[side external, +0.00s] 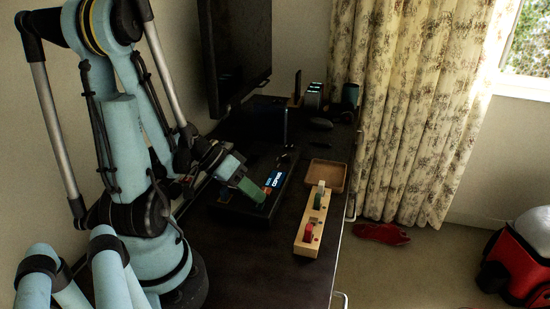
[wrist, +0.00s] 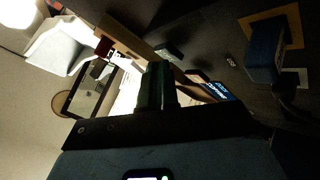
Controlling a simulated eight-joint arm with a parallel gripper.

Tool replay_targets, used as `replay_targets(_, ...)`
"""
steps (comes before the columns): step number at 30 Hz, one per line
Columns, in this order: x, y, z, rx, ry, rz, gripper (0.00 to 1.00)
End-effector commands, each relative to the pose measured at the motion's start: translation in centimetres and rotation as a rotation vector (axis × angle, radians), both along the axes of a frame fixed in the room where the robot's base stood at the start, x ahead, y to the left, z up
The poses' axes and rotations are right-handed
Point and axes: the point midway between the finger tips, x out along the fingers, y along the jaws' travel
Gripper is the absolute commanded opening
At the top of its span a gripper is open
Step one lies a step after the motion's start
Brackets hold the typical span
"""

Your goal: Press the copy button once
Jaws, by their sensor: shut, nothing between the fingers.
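A low black device (side external: 284,160) lies on the dark desk, with a small lit screen (side external: 274,179) showing blue and white lettering that seems to begin with "COP". The lit screen also shows in the wrist view (wrist: 217,90), right of my fingers. My gripper (side external: 258,194), with green fingers, is shut and empty, low over the device's front end, just left of and in front of the screen. I cannot tell whether the fingertips touch it. The shut fingers also show in the wrist view (wrist: 159,72). No separate copy button can be made out; the fingers may hide it.
A wooden block (side external: 308,236) with red and green pieces stands to the right, with a brown tray (side external: 326,175) behind it. A monitor (side external: 240,45) and several small dark objects stand at the back. The front of the desk (side external: 265,275) is clear.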

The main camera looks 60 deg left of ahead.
Motion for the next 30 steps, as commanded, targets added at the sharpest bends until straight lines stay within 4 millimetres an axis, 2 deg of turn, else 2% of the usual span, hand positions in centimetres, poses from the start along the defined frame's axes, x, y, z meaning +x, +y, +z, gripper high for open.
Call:
replay_targets(7, 0.0, 0.0, 1.1, 0.0, 0.0, 0.0, 0.0)
replay_targets(19, 0.0, 0.0, 1.3, 0.0, -0.001, 0.001, 0.0)
replay_targets(30, 0.0, -0.1, 4.4, 0.0, 0.0, 0.0, 0.0)
